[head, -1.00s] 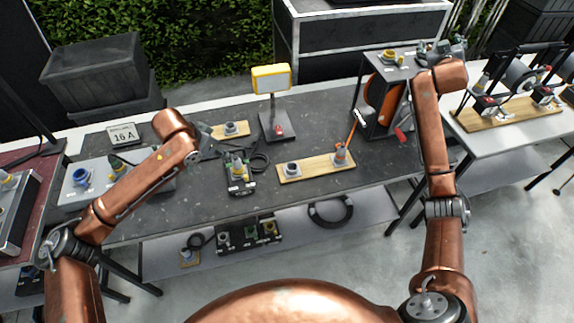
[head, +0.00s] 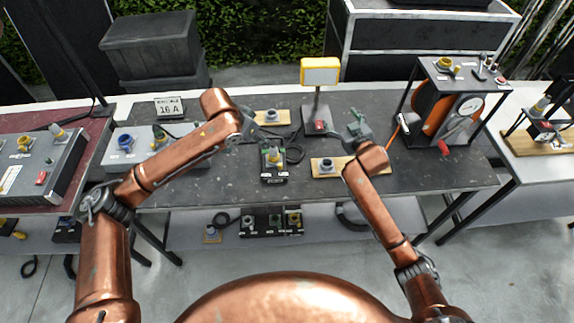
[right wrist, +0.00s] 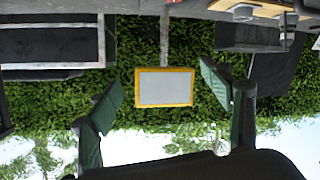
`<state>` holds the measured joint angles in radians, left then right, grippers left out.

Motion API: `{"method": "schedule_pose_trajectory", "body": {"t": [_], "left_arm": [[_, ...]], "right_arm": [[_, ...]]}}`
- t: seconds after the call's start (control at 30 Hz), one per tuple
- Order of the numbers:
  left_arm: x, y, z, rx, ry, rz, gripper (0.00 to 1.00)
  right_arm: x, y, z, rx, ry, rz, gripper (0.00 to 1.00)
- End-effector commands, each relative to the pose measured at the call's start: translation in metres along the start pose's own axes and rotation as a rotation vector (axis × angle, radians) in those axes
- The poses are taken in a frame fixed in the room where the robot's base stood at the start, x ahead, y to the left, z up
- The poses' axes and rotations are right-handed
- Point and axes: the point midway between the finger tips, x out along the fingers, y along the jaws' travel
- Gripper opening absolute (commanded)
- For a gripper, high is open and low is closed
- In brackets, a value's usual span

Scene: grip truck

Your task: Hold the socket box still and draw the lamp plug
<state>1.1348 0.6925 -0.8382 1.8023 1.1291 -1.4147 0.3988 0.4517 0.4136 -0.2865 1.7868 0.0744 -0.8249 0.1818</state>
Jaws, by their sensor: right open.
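A small black socket box (head: 274,178) stands mid-table with a yellow-and-grey plug (head: 273,157) upright in its top. A black cable loops beside it. The yellow-framed lamp (head: 320,71) stands on a post behind, to the right. My left gripper (head: 250,122) is behind and left of the box, partly hidden by its own wrist; its jaw opening is unclear. My right gripper (head: 349,128) is open and empty, above the table to the right of the box and near the lamp base. In the right wrist view the lamp (right wrist: 164,87) appears upside down between the spread fingers, well beyond them.
A wooden board (head: 323,172) with a socket lies right of the box, partly hidden by my right wrist. An orange cable reel in a frame (head: 432,103) stands at the right. A grey panel (head: 117,160) with a blue socket is at the left.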

Motion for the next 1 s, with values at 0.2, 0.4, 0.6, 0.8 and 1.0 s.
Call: {"method": "schedule_pose_trajectory", "body": {"t": [0.2,0.4,0.6,0.8,1.0], "left_arm": [[0.000,0.000,0.000,0.000,0.000,0.000,0.29],[0.000,0.000,0.000,0.000,0.000,0.000,0.29],[0.000,0.000,0.000,0.000,0.000,0.000,0.29],[0.000,0.000,0.000,0.000,0.000,0.000,0.29],[0.000,0.000,0.000,0.000,0.000,0.000,0.29]], "right_arm": [[-0.013,-0.120,0.034,0.095,-0.021,-0.175,0.72],[-0.035,-0.202,0.052,0.143,-0.036,-0.294,0.72],[-0.049,-0.239,0.059,0.153,-0.040,-0.349,0.72],[-0.037,-0.250,0.059,0.153,-0.042,-0.357,0.72],[-0.008,-0.261,0.060,0.152,-0.042,-0.356,0.72]]}}
